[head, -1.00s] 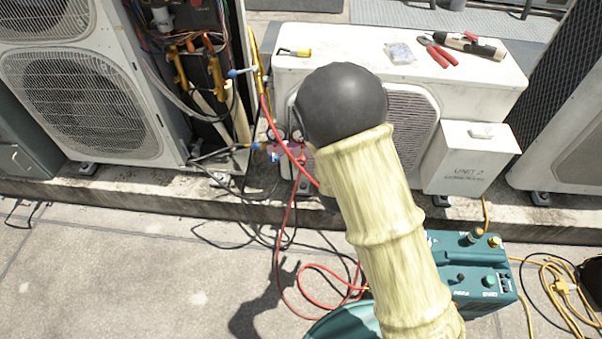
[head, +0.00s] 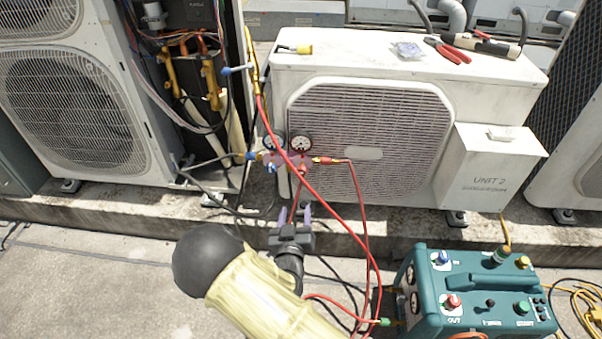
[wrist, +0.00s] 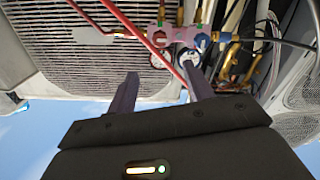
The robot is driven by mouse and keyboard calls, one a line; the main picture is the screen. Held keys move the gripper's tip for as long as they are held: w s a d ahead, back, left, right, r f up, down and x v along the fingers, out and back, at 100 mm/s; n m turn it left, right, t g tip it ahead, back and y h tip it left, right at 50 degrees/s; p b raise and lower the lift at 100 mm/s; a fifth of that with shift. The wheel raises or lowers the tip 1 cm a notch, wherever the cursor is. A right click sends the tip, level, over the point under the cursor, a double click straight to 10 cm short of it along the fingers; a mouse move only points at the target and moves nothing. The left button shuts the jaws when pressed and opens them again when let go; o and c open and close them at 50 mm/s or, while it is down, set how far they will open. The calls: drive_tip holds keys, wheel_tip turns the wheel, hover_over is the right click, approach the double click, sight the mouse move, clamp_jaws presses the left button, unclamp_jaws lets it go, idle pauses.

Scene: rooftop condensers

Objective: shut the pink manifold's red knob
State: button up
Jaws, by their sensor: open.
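The pink manifold (head: 286,161), with two round gauges (head: 301,143) on top, hangs in front of the condenser's grille. A small red part, apparently the red knob (head: 300,172), shows at its lower right, partly crossed by a red hose. A blue knob (head: 271,168) is at its left. My gripper (head: 294,211) is below the manifold, open and empty, its fingers pointing up and apart from it.
Red hoses (head: 330,215) loop from the manifold to the teal machine (head: 470,290) at lower right. The UNIT 2 condenser (head: 380,60) stands behind, with tools (head: 470,45) on top. An open condenser (head: 90,110) with exposed pipes is at left.

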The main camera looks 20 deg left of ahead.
sight(301, 173)
drive_tip(key=b+x, duration=0.6)
drive_tip(key=x, duration=1)
drive_tip(key=shift+w+d+f, duration=0.1)
drive_tip(key=shift+w, duration=0.7)
drive_tip(key=c, duration=1)
